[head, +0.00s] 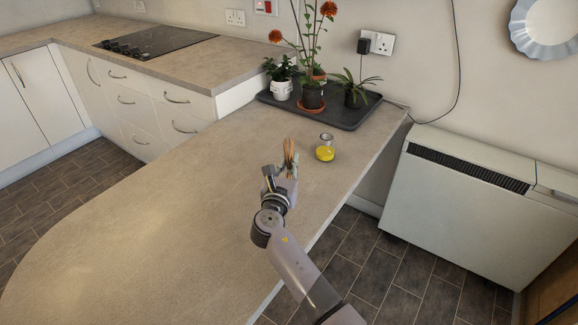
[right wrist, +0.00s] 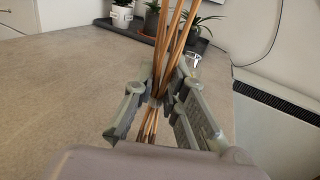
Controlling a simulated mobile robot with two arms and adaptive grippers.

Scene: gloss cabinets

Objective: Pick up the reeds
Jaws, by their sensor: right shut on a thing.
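The reeds (head: 290,152) are a bundle of thin brown sticks. My right gripper (head: 286,174) is shut on them above the counter, and they stand up out of its fingers. In the right wrist view the reeds (right wrist: 171,45) pass between the two fingers of the gripper (right wrist: 160,95), fanning out above and showing below the grip. A small glass bottle (head: 325,149) with yellow liquid stands on the counter just right of the reeds in the head view. My left gripper is not in view.
The counter (head: 150,220) is bare to the left. A dark tray (head: 348,117) with several potted plants stands at the back by the wall. A hob (head: 155,42) lies on the far counter. A white heater (head: 470,190) stands to the right, past the counter's edge.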

